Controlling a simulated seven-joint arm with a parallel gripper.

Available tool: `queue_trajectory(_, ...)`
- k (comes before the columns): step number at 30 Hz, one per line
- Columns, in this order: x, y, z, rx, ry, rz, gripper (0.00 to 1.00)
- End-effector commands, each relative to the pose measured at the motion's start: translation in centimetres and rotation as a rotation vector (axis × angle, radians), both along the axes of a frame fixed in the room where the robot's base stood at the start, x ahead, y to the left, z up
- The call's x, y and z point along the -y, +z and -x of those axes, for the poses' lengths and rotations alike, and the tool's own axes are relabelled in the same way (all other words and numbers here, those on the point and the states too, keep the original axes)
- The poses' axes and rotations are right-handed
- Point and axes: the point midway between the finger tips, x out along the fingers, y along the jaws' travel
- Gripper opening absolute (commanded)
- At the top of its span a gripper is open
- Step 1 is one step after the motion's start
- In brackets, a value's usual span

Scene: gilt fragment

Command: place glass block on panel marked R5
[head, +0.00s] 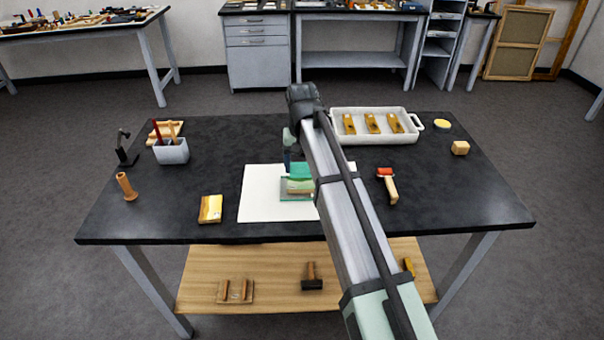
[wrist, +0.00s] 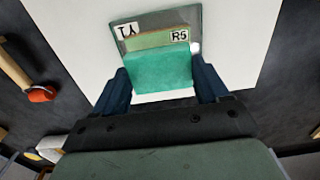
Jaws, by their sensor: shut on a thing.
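The glass block (wrist: 160,70) is teal and see-through, held between my gripper's (wrist: 160,76) two blue fingers in the wrist view. In the head view the block (head: 301,170) shows below my gripper (head: 290,160), over the panel. The panel (wrist: 188,18) is a grey-green plate with a tan strip, a white label R5 at its right and another label at its left that reads upside down. The panel (head: 290,194) lies on a white sheet in the head view. The block hides part of the panel; I cannot tell whether they touch.
The white sheet (head: 258,196) lies on the dark table (head: 240,140). A yellow block (head: 210,208) sits left of it and a red-headed tool (head: 388,184) right. A white tray (head: 378,138) with wooden pieces is behind. A grey cup (head: 172,152) stands at the left.

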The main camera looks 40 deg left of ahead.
Motion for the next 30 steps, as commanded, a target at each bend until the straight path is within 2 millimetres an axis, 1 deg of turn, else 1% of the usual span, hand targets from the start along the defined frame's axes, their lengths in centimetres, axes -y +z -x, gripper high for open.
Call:
queue_trajectory(4, 0.0, -1.1, 0.0, 0.000, 0.000, 0.000, 0.38)
queue_trajectory(10, 0.0, -3.5, 0.0, -0.001, 0.000, 0.001, 0.38)
queue_trajectory(23, 0.0, -4.0, 0.0, 0.001, 0.000, -0.001, 0.38)
queue_trajectory(24, 0.0, -4.0, 0.0, 0.001, 0.000, -0.001, 0.76)
queue_trajectory(30, 0.0, -4.0, 0.0, 0.001, 0.000, -0.001, 0.95)
